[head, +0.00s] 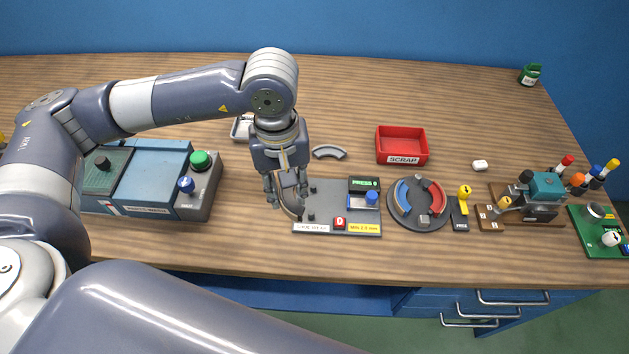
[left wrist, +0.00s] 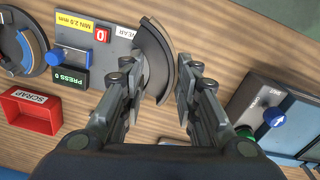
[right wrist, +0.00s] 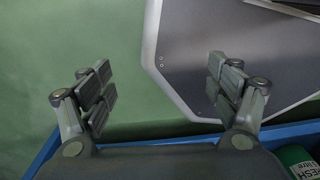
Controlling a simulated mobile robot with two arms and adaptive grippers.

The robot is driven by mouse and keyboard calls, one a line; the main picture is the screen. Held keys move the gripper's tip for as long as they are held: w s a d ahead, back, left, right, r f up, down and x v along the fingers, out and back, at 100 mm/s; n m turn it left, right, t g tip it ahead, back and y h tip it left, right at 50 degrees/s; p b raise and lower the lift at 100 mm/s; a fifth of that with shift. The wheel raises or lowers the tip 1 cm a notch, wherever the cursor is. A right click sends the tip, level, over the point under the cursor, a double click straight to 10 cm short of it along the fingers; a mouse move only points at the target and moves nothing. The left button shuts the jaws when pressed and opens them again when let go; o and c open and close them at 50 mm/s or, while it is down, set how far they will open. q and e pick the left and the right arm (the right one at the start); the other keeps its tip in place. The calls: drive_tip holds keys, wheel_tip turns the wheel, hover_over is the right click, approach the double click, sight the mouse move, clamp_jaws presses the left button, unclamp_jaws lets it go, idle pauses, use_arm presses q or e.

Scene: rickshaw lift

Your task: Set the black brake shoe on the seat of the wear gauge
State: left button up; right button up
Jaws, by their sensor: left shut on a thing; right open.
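The black brake shoe (head: 291,198) is a dark curved piece between the fingers of my left gripper (head: 286,191). I cannot tell whether the shoe touches the plate; the gripper hides part of the seat area. My right gripper (right wrist: 160,85) is open and empty in the right wrist view, away from the gauge.
A light grey curved shoe (head: 328,152) lies behind the gauge. A red SCRAP bin (head: 402,143) stands behind to the right. A round disc (head: 419,220) with blue and red shoes sits right of the gauge. A blue-grey machine (head: 150,180) stands left.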

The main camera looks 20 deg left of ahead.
drive_tip(key=w+d+r+t+p, duration=0.1)
drive_tip(key=w+d+r+p, duration=0.2)
drive_tip(key=w, duration=0.6)
wheel_tip(320, 180, up, 5)
drive_tip(key=s+a+p, duration=0.1)
drive_tip(key=s+p, duration=0.2)
drive_tip(key=p, duration=0.1)
use_arm(q)
drive_tip(key=w+d+f+n, duration=0.1)
drive_tip(key=w+f+n, duration=0.1)
drive_tip(key=n, duration=0.8)
drive_tip(key=w+d+f+n, duration=0.2)
drive_tip(key=n, duration=0.8)
drive_tip(key=w+d+f+n+b, duration=0.1)
drive_tip(key=w+d+f+n, duration=0.1)
drive_tip(key=n, duration=0.9)
drive_tip(key=shift+w+d+f, duration=0.1)
drive_tip(key=shift+w+d, duration=0.05)
drive_tip(key=shift+w, duration=0.35)
drive_tip(key=shift+f+b, duration=0.3)
drive_tip(key=shift+f, duration=0.1)
wheel_tip(320, 180, down, 3)
drive_tip(key=shift+f+b, duration=0.15)
drive_tip(key=shift+b, duration=1.1)
drive_tip(key=shift+f, duration=0.35)
drive_tip(key=shift+s+b, duration=0.15)
drive_tip(key=shift+b, duration=0.15)
use_arm(e)
drive_tip(key=f, duration=0.5)
drive_tip(key=shift+s, duration=0.4)
